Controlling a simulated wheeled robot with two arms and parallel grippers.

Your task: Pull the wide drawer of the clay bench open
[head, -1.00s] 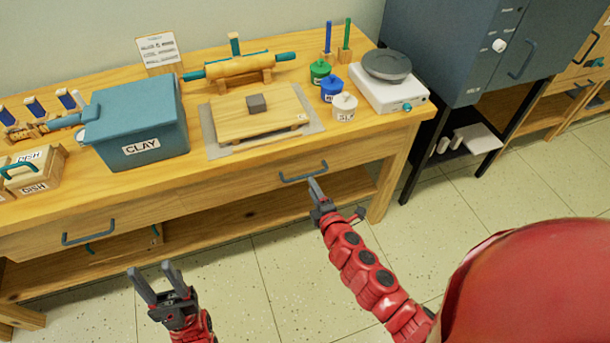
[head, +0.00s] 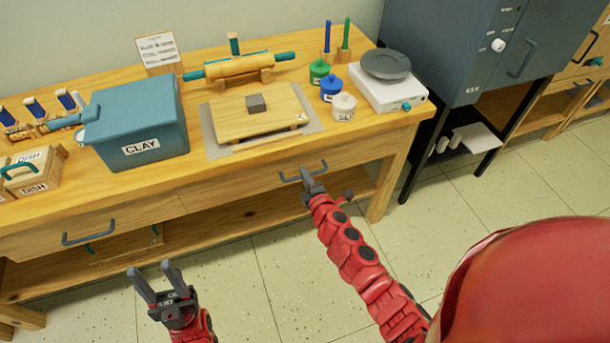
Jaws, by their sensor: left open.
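The clay bench (head: 60,207) has two drawer fronts side by side. The right drawer front (head: 235,184) is closed and has a blue-grey bar handle (head: 318,175). The left drawer front (head: 30,244) is closed and has a similar handle (head: 88,236). My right gripper (head: 306,172) is at the middle of the right handle and overlaps it in the picture. Its fingers are seen nearly end-on, so their gap and any contact with the bar are hidden. My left gripper (head: 151,268) is open and empty, in front of the bench and below the left drawer.
On the bench top stand a blue CLAY bin (head: 140,120), a wooden board (head: 250,122), a rolling pin (head: 235,66), small lidded jars (head: 332,90) and a scale (head: 390,92). A grey kiln-like cabinet (head: 440,45) stands to the right. The floor (head: 270,290) in front is clear.

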